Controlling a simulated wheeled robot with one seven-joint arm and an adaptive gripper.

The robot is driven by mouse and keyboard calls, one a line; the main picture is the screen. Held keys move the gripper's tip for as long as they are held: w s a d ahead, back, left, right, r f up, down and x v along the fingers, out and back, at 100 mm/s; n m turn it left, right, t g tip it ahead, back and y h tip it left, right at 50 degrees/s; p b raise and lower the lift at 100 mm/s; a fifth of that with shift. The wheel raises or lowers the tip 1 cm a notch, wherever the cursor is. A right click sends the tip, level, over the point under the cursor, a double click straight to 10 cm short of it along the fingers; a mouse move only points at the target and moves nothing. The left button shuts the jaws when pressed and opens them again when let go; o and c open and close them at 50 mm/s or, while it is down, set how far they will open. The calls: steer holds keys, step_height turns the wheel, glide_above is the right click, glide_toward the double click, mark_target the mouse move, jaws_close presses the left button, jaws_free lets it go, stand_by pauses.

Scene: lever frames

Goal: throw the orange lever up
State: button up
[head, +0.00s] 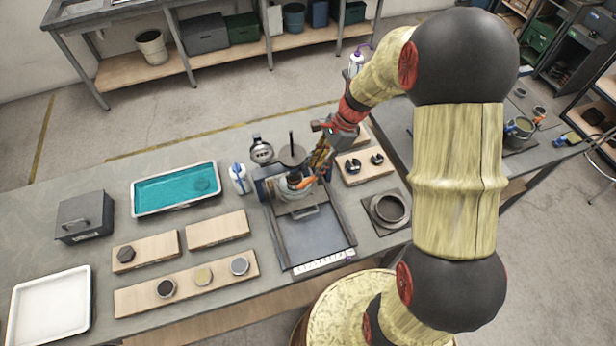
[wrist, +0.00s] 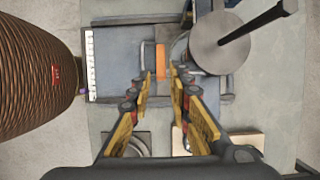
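The orange lever (head: 306,182) is on the dark metal fixture (head: 312,236) in the middle of the bench, close to a round pot-like part. In the wrist view the orange lever (wrist: 160,59) shows as a short orange bar just beyond the fingertips, in line with the gap between them. My gripper (wrist: 162,73) is open, with a clear gap between its yellow fingers. In the head view my gripper (head: 316,168) is right beside the lever, partly covering the fixture's back right. I cannot tell whether a finger touches the lever.
A grey disc with a dark upright rod (head: 292,155) stands close to the gripper; the disc (wrist: 218,46) is right of the fingers in the wrist view. A board with dark parts (head: 363,167) and a ring (head: 389,208) lie to the right. A teal tray (head: 175,188) lies left.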

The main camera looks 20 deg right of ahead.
mark_target(310, 179)
steer(key=shift+w+a+f, duration=0.1)
steer(key=shift+f, duration=0.2)
steer(key=x, duration=0.7)
steer(key=shift+f, duration=0.15)
steer(key=c, duration=0.3)
jaws_close()
